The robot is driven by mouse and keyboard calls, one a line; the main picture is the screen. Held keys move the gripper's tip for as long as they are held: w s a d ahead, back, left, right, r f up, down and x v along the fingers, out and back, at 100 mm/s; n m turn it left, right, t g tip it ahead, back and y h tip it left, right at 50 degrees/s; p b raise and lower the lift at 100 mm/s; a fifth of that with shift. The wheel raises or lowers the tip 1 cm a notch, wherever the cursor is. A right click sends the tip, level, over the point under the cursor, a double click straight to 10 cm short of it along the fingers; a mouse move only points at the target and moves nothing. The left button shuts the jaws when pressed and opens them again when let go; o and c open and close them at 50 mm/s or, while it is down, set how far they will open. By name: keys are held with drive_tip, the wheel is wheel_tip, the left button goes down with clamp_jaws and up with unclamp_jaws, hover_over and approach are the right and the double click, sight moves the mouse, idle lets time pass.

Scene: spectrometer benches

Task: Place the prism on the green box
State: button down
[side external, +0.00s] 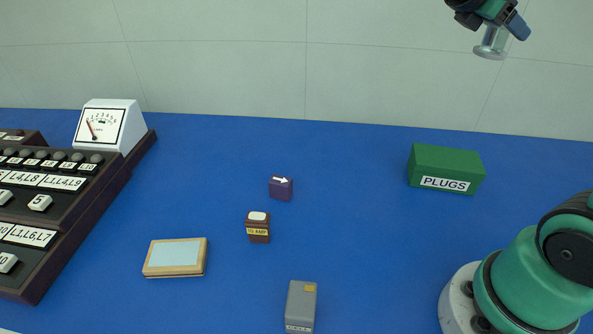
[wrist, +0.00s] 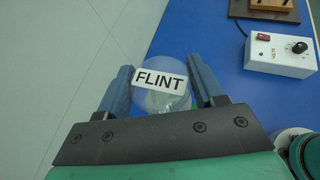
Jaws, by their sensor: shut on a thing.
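The prism is a clear glassy piece with a white FLINT label. It shows between my fingers in the wrist view (wrist: 165,100) and as a pale see-through piece with a wider lower end at the top right of the side external view (side external: 490,49). My gripper (side external: 498,28) is shut on it, with blue fingers on either side (wrist: 160,64). The green box (side external: 445,167), with a PLUGS label on its front, rests on the blue bench. In the side view the prism hangs well above the bench, higher than the box and slightly right of it; its exact depth is unclear.
A dark purple arrow block (side external: 281,188), a brown block (side external: 258,228), a wood-framed panel (side external: 175,257) and a grey box (side external: 301,306) stand on the blue bench (side external: 350,230). A dark console (side external: 75,200) fills the left. A white knob box (wrist: 280,55) shows at right in the wrist view.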

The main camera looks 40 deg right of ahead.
wheel_tip(320, 180, down, 20)
drive_tip(key=shift+s+r, duration=0.1)
drive_tip(key=shift+s, duration=0.05)
idle(0.6)
drive_tip(key=shift+c, duration=0.5)
unclamp_jaws()
